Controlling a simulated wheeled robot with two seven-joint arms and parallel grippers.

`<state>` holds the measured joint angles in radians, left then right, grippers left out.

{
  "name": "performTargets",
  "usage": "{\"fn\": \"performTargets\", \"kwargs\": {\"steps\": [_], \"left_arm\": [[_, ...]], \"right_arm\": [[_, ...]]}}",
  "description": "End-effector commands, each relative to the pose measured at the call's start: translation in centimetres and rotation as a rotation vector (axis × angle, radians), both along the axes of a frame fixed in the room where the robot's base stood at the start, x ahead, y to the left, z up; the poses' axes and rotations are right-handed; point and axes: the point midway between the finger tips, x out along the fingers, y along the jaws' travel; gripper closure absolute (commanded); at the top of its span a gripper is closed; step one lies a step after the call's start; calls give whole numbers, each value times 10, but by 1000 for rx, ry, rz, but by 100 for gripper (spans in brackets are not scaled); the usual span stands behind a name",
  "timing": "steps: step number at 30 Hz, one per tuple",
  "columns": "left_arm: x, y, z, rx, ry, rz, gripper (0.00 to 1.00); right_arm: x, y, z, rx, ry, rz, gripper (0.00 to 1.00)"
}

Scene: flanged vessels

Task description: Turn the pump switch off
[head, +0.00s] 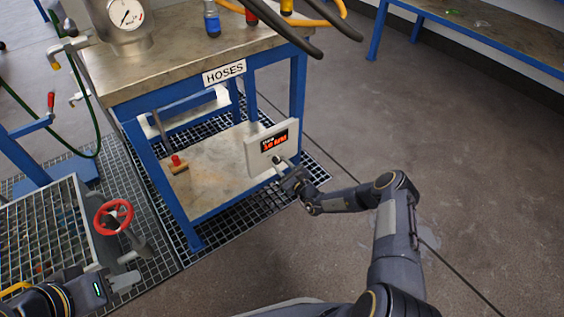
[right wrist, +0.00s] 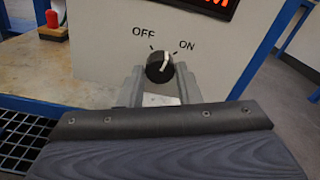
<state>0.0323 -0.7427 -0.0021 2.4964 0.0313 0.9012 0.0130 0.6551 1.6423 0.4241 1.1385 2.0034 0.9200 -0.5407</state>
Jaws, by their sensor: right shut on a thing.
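The pump switch is a black round knob (right wrist: 159,69) on the front of a pale box (head: 256,152) with a lit red display. The box stands on the lower shelf of the bench. OFF is printed up-left of the knob and ON up-right. The knob's white mark points up and slightly right, toward the ON side. My right gripper (head: 284,169) is at the knob; in the right wrist view its fingers (right wrist: 158,84) are shut on it, one on each side. My left gripper (head: 125,281) is at the lower left, away from the box; its finger gap is not clear.
A blue-framed bench labelled HOSES (head: 224,73) stands over the box, with a gauge (head: 126,14) and hoses on top. A small red-topped item (head: 177,163) is left on the shelf. A red handwheel (head: 113,217) is near my left gripper. The floor at right is clear.

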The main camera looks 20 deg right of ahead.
Motion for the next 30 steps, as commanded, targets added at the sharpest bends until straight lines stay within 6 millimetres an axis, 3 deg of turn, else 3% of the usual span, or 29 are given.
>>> {"fn": "performTargets", "kwargs": {"steps": [15, 30], "left_arm": [[0, 0, 39, 0, 0, 0, 64], [0, 0, 59, 0, 0, 0, 64]], "right_arm": [[-1, -1, 1, -461, -163, -1, 92], [-1, -1, -1, -785, -280, -1, 92]]}}
